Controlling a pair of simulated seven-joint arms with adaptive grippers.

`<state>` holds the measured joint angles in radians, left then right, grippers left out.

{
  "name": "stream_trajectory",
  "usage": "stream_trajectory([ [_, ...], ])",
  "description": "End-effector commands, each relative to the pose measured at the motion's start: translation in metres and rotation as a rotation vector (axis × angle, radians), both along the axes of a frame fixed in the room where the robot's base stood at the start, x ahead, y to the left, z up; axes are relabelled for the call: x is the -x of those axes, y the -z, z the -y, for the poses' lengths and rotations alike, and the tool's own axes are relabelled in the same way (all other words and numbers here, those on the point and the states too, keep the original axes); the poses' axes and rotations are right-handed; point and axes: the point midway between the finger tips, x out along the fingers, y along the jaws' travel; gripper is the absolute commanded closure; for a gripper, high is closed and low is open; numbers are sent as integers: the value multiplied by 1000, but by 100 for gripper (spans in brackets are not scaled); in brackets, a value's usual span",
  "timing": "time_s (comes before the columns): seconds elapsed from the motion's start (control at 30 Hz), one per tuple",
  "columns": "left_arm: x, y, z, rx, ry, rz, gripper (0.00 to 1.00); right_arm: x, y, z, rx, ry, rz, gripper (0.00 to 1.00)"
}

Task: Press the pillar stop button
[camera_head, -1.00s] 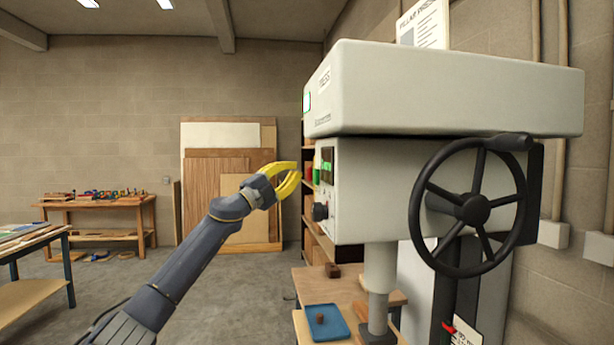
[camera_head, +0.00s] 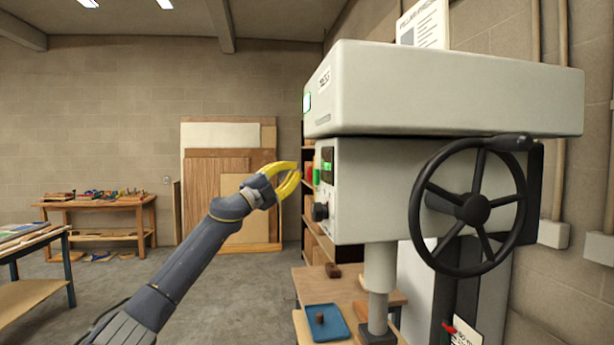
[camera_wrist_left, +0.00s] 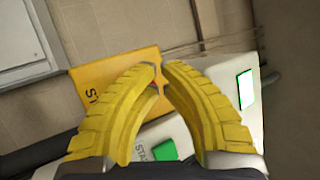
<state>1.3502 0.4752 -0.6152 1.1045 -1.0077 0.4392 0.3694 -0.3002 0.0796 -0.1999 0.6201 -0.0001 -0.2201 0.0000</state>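The pillar press (camera_head: 450,90) stands at the right, its control face turned left and seen edge-on in the head view. My left gripper (camera_head: 298,170) is beside that face with its yellow fingers curved together. In the left wrist view the fingertips (camera_wrist_left: 160,68) meet, with no object seen between them. Behind them is a yellow plate (camera_wrist_left: 88,88) with partly covered lettering beginning "ST". A green button (camera_wrist_left: 166,149) beside "STA" lettering shows between the fingers. My right gripper is out of view.
A black handwheel (camera_head: 472,208) and a black knob (camera_head: 319,211) stick out from the press. A blue tray (camera_head: 327,332) lies on the wooden bench below. A workbench (camera_head: 100,203) and leaning boards (camera_head: 215,170) stand farther back. The floor between is clear.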

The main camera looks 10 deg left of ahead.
Motion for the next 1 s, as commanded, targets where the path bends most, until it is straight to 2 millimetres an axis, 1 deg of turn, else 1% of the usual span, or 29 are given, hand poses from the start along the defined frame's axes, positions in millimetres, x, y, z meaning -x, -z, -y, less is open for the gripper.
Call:
stream_trajectory([
  [0.37,0,0,0,0,0,0,100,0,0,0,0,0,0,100],
  [0.7,-3,0,8,0,1,0,100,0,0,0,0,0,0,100],
  [1.0,-3,0,8,0,0,0,100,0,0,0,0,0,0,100],
])
